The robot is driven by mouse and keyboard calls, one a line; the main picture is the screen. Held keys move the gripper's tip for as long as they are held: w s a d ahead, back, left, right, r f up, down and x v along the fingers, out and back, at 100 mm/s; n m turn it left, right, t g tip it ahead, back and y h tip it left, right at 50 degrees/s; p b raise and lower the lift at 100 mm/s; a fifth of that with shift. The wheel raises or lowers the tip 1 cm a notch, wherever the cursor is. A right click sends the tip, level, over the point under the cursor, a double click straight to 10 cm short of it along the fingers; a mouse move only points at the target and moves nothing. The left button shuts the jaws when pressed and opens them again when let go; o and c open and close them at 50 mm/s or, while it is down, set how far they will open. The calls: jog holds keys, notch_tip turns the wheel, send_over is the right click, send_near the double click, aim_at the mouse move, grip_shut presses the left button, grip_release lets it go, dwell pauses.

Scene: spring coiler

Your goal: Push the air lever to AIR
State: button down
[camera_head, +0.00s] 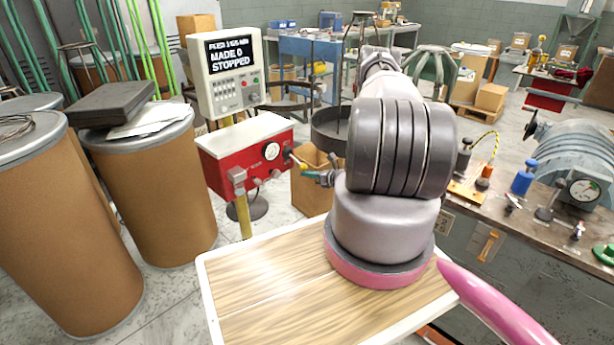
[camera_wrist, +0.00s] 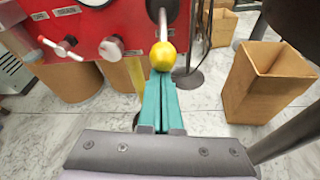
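The red air box (camera_head: 247,153) stands left of my arm, with a round gauge on its front. The air lever is a metal rod ending in a yellow ball knob (camera_wrist: 163,56); the rod rises from the knob in front of the red panel (camera_wrist: 100,25). My gripper (camera_wrist: 161,80) has teal fingers lying together, shut and holding nothing that I can see. Its fingertips are right at the knob's lower side; I cannot tell whether they touch it. In the head view my gripper (camera_head: 316,177) is beside the box's right end. No AIR marking is readable.
A control screen (camera_head: 229,55) above the box reads MADE 0, STOPPED. Two small knobs (camera_wrist: 111,48) sit on the panel left of the lever. An open cardboard box (camera_wrist: 268,80) stands to the right. Brown drums (camera_head: 150,185) stand at left; a workbench (camera_head: 545,225) is at right.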

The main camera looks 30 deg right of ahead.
aim_at(303, 165)
jog(key=r+g, duration=0.1)
jog(key=r+g+h, duration=0.1)
jog(key=r, duration=0.1)
jog(key=r+g, duration=0.2)
jog(key=shift+s+d+h, duration=0.1)
jog(key=shift+s+h, duration=0.15)
jog(key=shift+h, duration=0.05)
jog(key=shift+s+r, duration=0.1)
jog(key=shift+r, duration=0.2)
jog(key=shift+w+r, duration=0.2)
jog(key=shift+r, duration=0.95)
jog(key=shift+w+r, duration=0.15)
